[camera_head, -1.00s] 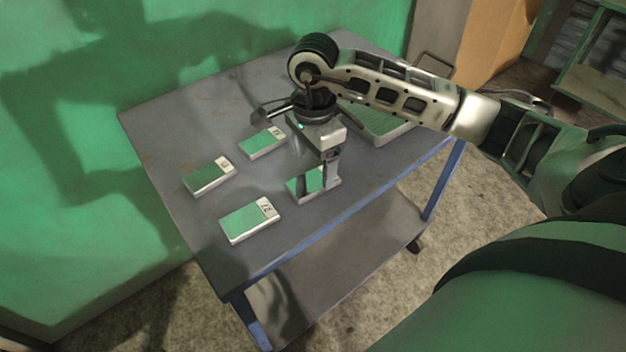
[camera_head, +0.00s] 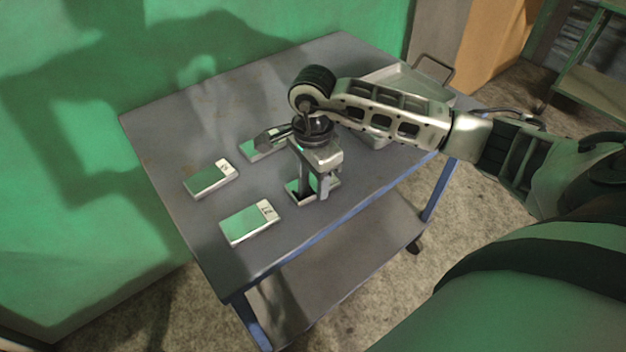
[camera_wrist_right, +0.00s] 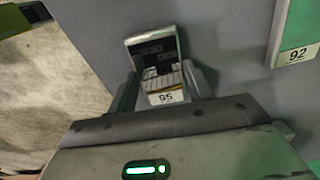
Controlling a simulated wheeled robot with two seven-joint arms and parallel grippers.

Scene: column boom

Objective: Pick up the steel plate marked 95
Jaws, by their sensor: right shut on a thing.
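The steel plate marked 95 (camera_wrist_right: 153,44) shows in the right wrist view, its label facing my gripper and its shiny face mirroring the jaws. In the head view this plate (camera_head: 296,193) lies at the table's near side, partly hidden by my right gripper (camera_head: 314,188). In the right wrist view my right gripper (camera_wrist_right: 164,84) has a finger on each side of the plate and is shut on it. The plate looks to be at table level; I cannot tell any gap beneath. My left gripper is in neither view.
Two similar plates lie left of the gripper, one farther (camera_head: 208,179) and one nearer (camera_head: 248,224). A third plate (camera_head: 252,152) is partly behind my gripper. A plate marked 92 (camera_wrist_right: 297,54) shows in the wrist view. A grey tray (camera_head: 412,78) is at the table's right.

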